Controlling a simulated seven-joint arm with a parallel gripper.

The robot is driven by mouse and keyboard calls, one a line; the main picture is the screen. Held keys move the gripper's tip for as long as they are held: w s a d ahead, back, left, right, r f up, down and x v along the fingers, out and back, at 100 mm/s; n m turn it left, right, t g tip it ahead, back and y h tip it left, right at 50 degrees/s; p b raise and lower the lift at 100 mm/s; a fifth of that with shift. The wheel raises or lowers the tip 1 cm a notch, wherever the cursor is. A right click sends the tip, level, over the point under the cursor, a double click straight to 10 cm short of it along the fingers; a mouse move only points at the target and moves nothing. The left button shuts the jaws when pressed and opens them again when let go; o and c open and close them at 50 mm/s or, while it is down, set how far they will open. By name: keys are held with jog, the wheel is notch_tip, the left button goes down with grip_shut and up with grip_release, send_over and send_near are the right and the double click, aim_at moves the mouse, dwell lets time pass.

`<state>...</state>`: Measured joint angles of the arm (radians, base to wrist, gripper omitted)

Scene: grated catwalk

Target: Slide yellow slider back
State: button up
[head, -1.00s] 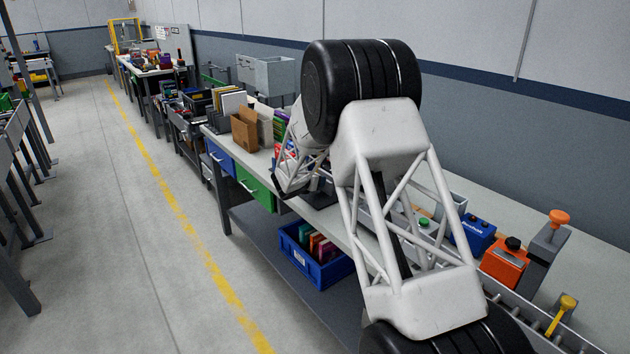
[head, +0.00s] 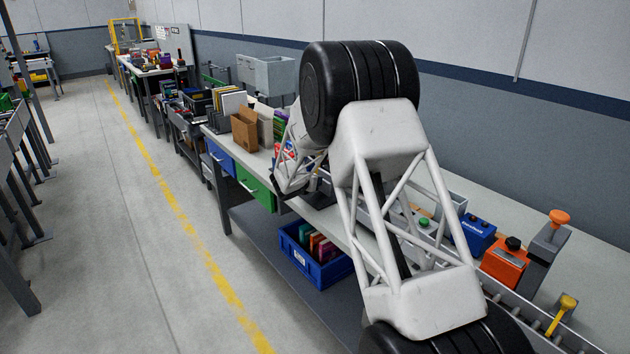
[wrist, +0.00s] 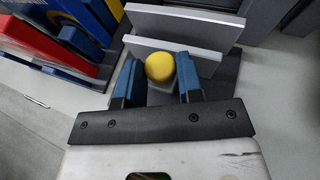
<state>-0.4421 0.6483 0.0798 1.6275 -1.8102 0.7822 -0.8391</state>
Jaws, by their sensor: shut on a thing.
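The yellow slider shows as a round yellow knob (wrist: 160,67) in the wrist view. It stands between two grey upright plates (wrist: 180,55) and my gripper. My gripper (wrist: 158,80) has its two blue fingers on either side of the knob, shut on it. Below the knob a small grey block shows, partly hidden between the fingers. In the head view my arm hides the slider, and the gripper end is mostly hidden beside the bench.
Red and blue items (wrist: 55,40) stand left of the gripper. On the bench are an orange box (head: 504,262), a blue box (head: 474,234) and a yellow lever (head: 562,312). A brown cardboard holder (head: 245,129) stands farther along. A blue bin (head: 318,266) sits on the lower shelf.

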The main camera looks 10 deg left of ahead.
jog(key=shift+s+a, duration=0.6)
jog(key=o, duration=0.9)
jog(key=shift+s+a, duration=0.1)
jog(key=v, duration=0.7)
jog(key=shift+s, duration=0.25)
jog(key=shift+a, duration=0.1)
jog(key=shift+r, duration=0.1)
